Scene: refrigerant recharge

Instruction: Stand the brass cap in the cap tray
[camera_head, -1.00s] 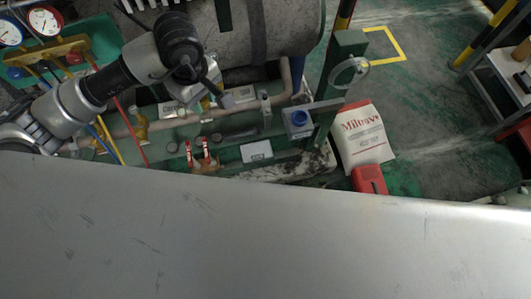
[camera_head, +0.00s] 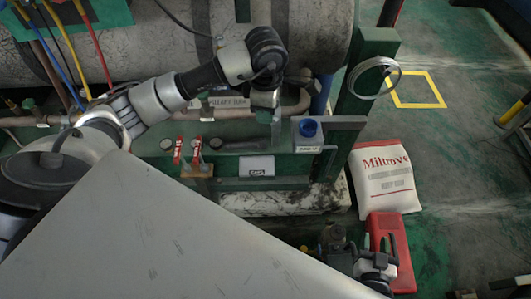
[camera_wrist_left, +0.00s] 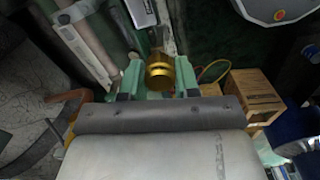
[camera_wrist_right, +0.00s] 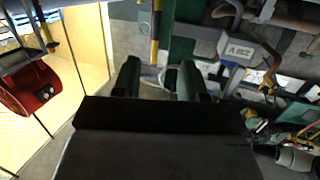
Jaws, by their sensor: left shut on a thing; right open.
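The brass cap (camera_wrist_left: 160,72) is a gold, ringed cylinder between the fingertips of my left gripper (camera_wrist_left: 158,82), which is shut on it. In the head view my left gripper (camera_head: 265,112) hangs over the green bench, left of a blue round piece; the cap cannot be made out there. My right gripper (camera_wrist_right: 157,78) is open and empty in its wrist view. In the head view it is low on the right (camera_head: 376,262), near the red container. I cannot identify the cap tray for sure; a small pale labelled plate (camera_head: 257,167) lies at the bench front.
Red-handled valves (camera_head: 187,150), pipes and a large grey tank (camera_head: 185,45) crowd the bench. A green post with a ring (camera_head: 375,78), a white sack (camera_head: 385,180) and a red container (camera_head: 392,245) stand right.

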